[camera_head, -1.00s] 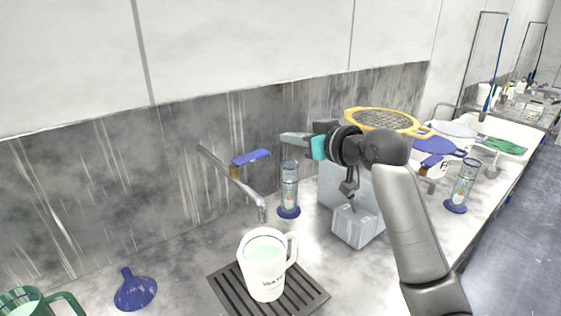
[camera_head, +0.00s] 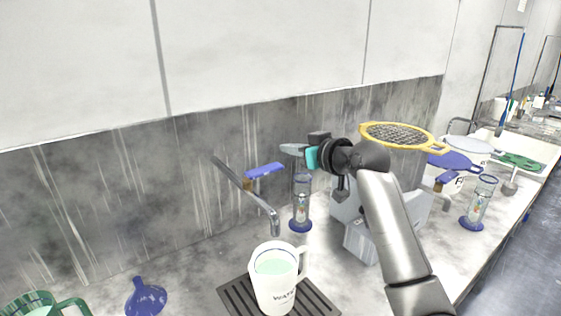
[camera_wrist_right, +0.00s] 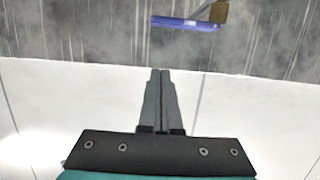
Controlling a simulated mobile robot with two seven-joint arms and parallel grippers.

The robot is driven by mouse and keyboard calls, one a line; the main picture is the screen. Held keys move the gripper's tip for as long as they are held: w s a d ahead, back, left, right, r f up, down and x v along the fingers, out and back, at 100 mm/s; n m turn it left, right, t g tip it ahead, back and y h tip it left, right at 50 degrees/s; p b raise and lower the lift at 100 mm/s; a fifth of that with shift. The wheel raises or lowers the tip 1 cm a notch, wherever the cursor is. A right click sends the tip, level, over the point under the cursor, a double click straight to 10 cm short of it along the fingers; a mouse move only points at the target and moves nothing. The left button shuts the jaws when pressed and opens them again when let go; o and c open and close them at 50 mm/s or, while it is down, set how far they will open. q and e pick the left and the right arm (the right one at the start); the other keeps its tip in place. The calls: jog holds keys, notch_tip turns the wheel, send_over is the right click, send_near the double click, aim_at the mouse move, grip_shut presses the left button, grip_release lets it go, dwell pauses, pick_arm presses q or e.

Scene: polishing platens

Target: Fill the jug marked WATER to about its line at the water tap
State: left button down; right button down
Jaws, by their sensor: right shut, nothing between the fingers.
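The white jug marked WATER (camera_head: 286,296) stands upright on the dark slatted drain grate under the spout of the water tap (camera_head: 262,205). Pale greenish liquid shows inside it, below the rim; its level line cannot be made out. No stream is visible between spout and jug. The tap's blue lever (camera_head: 265,170) sticks out to the right by the wall; it also shows in the right wrist view (camera_wrist_right: 185,26). My right gripper (camera_head: 284,148) is shut and empty, apart from the lever, above and right of it. In the right wrist view its fingertips (camera_wrist_right: 160,72) are together.
A blue-based glass cylinder (camera_head: 301,205) stands just right of the tap, below my right gripper. A grey box (camera_head: 362,240) stands behind my right arm. A yellow sieve (camera_head: 440,146) is at the right.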

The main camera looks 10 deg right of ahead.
aim_at(281, 165)
jog(key=w+a+f, duration=0.1)
jog(key=w+f, duration=0.3)
jog(key=f, duration=0.1)
jog(key=shift+a, duration=0.3)
jog(key=shift+d+f+m, duration=0.15)
jog(key=shift+f+m, duration=0.25)
jog(key=shift+f, duration=0.1)
notch_tip(281, 165, down, 2)
jog(key=m+b, duration=0.1)
jog(key=m+y, duration=0.1)
jog(key=shift+d+f+m+y+b, duration=0.15)
jog(key=shift+m+y+b, duration=0.15)
jog(key=shift+b, duration=0.1)
